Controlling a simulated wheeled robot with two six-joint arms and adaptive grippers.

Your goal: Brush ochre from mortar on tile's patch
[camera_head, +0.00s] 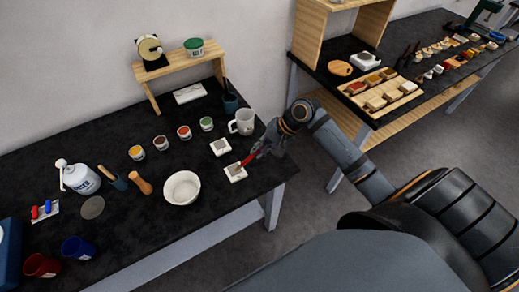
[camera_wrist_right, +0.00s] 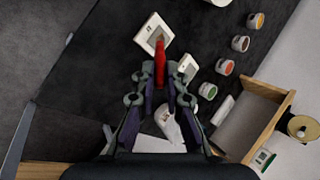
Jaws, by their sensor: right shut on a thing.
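My right gripper (camera_head: 256,153) is shut on a red-handled brush (camera_wrist_right: 160,65), which points down at a white square tile (camera_head: 236,173). The tile also shows in the right wrist view (camera_wrist_right: 147,29), with a small darker mark on it. The brush tip is at the tile's edge in that view; I cannot tell whether it touches. A second white tile (camera_head: 220,147) lies just behind; it also shows in the wrist view (camera_wrist_right: 188,67). The white mortar bowl (camera_head: 182,189) stands left of the first tile. Its contents are too small to tell. My left gripper is out of view.
A white mug (camera_head: 243,122) stands close behind the gripper. Several small colour jars (camera_head: 160,142) run across the table's middle. A brown pestle (camera_head: 142,186) lies left of the mortar. A wooden riser (camera_head: 181,65) stands at the back. The front of the black table is mostly clear.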

